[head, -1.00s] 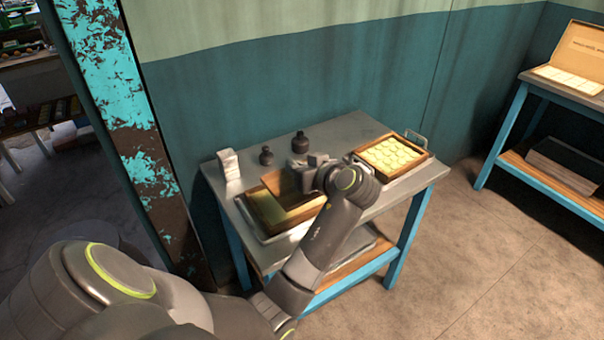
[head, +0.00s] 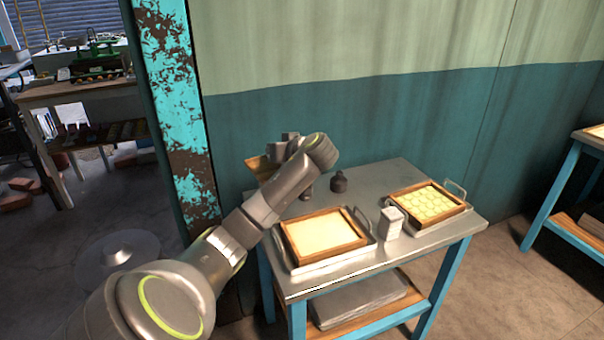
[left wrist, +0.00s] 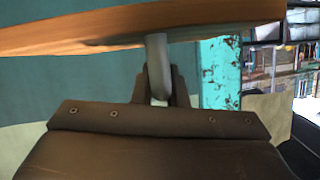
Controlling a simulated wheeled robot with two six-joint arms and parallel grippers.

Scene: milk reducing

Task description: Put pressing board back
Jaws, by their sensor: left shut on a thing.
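The pressing board (head: 262,167) is a brown wooden board, partly hidden behind my left gripper (head: 284,150) in the head view. In the left wrist view the board (left wrist: 100,28) spans the top, and my left gripper (left wrist: 160,88) is shut on its grey metal handle (left wrist: 157,62). The board is in the air near the table's back left, apart from the wooden frame. That wooden frame (head: 362,240), with a pale yellow slab (head: 322,234) inside, sits on a metal tray on the table. My right gripper is not in view.
On the metal-topped table (head: 440,235) stand a dark weight (head: 339,182), a small white block (head: 391,223) and a tray of round-patterned yellow pieces (head: 428,203). A rusty turquoise post (head: 170,90) rises close to the left. Another table (head: 590,140) stands at right.

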